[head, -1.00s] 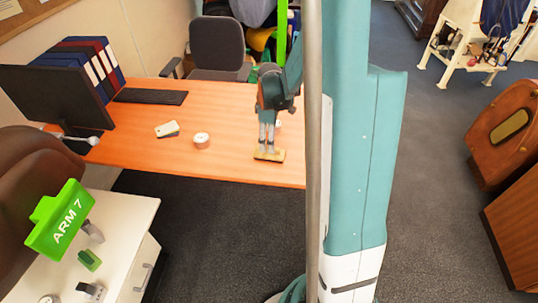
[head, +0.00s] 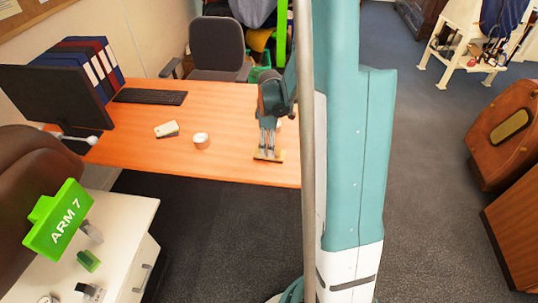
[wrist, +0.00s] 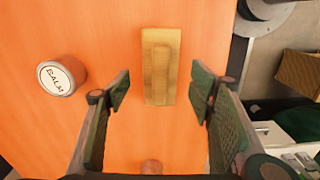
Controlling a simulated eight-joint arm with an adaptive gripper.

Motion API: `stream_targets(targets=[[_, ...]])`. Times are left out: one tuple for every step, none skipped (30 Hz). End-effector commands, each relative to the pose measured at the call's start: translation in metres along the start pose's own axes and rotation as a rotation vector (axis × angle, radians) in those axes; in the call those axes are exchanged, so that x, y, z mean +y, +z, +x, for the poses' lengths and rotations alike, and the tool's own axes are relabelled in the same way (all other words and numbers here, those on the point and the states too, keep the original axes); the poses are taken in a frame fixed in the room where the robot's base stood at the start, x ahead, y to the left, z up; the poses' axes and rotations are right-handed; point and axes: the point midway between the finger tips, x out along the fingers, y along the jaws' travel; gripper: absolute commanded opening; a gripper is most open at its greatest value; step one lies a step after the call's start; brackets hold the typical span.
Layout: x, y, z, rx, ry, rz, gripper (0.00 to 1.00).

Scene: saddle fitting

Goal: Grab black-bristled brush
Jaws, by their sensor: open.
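The brush shows as a long wooden block (wrist: 160,65) in the wrist view, lying on the orange desk. In the head view the brush (head: 275,156) is at the desk's front edge, partly covered by my fingers. Its bristles cannot be made out. My gripper (wrist: 161,92) is open, with one fingertip on each side of the block's lower part and a gap on both sides. In the head view my gripper (head: 267,151) points down at the brush. Whether the fingertips touch the desk cannot be told.
A round tin marked BALM (wrist: 62,77) stands left of the block in the wrist view. In the head view a round tin (head: 201,140), a pale flat item (head: 166,129) and a keyboard (head: 150,97) lie further left on the desk (head: 225,110). A chair (head: 217,45) stands behind.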

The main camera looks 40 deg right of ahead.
Motion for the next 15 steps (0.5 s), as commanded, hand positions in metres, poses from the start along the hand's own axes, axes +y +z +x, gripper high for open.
stream_targets(targets=[[0.000,0.000,0.000,0.000,0.000,0.000,0.54],[0.000,0.000,0.000,0.000,0.000,0.000,0.54],[0.000,0.000,0.000,0.000,0.000,0.000,0.54],[0.000,0.000,0.000,0.000,0.000,0.000,0.54],[0.000,0.000,0.000,0.000,0.000,0.000,0.54],[0.000,0.000,0.000,0.000,0.000,0.000,0.54],[0.000,0.000,0.001,0.000,0.000,0.000,0.54],[0.000,0.000,0.002,0.000,0.000,0.000,0.54],[0.000,0.000,0.004,0.000,0.000,0.000,0.54],[0.000,0.000,0.006,0.000,0.000,0.000,0.54],[0.000,0.000,0.008,0.000,0.000,0.000,0.54],[0.000,0.001,0.012,0.000,0.000,0.000,0.54],[0.000,0.001,0.015,0.000,0.000,0.000,0.54],[0.000,0.001,0.019,0.000,0.000,0.000,0.54],[0.000,0.001,0.024,0.000,0.000,0.000,0.54]])
